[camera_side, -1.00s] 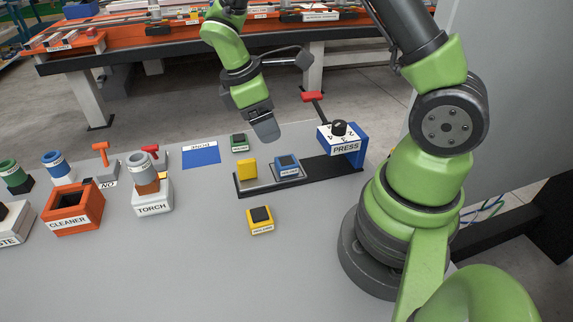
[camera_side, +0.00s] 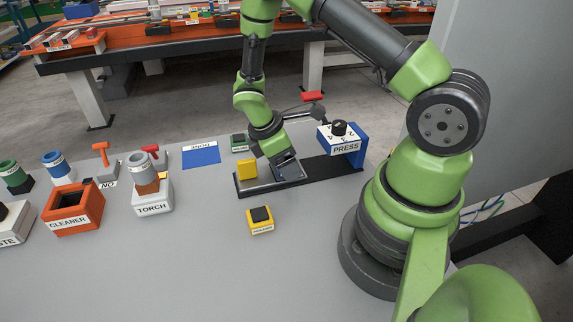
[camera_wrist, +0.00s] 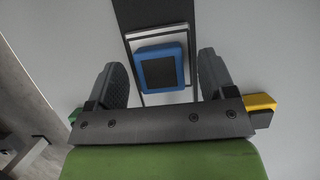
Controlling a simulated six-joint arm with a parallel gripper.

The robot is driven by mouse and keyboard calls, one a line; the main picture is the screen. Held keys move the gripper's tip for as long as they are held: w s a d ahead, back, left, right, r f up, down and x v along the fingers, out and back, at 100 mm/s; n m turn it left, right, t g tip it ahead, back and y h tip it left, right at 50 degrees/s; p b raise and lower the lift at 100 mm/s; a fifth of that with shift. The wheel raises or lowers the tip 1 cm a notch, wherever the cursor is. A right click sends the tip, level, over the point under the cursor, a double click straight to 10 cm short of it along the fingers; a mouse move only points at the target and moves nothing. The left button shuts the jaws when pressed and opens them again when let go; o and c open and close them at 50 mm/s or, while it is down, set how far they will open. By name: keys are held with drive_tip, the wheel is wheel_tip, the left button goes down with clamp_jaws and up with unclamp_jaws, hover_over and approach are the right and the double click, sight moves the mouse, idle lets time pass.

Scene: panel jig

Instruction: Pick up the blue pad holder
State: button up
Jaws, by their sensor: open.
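The blue pad holder (camera_wrist: 160,68) shows in the wrist view as a blue square frame with a dark pad in its middle. It sits on a silver plate (camera_wrist: 150,33) on the dark rail. My gripper (camera_wrist: 166,82) is open, with one finger to the left and one to the right of the holder. A gap shows between the holder and each finger. In the side view my gripper (camera_side: 287,170) is low over the rail and hides the holder.
The blue and white press (camera_side: 343,143) stands at the rail's right end. A yellow block (camera_side: 247,169) stands at its left. A green holder (camera_side: 239,142) lies behind and a yellow holder (camera_side: 261,220) in front. The torch (camera_side: 152,195) and cleaner (camera_side: 75,210) stand left.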

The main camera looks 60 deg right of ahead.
drive_tip(key=c, duration=1.1)
drive_tip(key=shift+r, duration=0.1)
drive_tip(key=shift+c, duration=0.2)
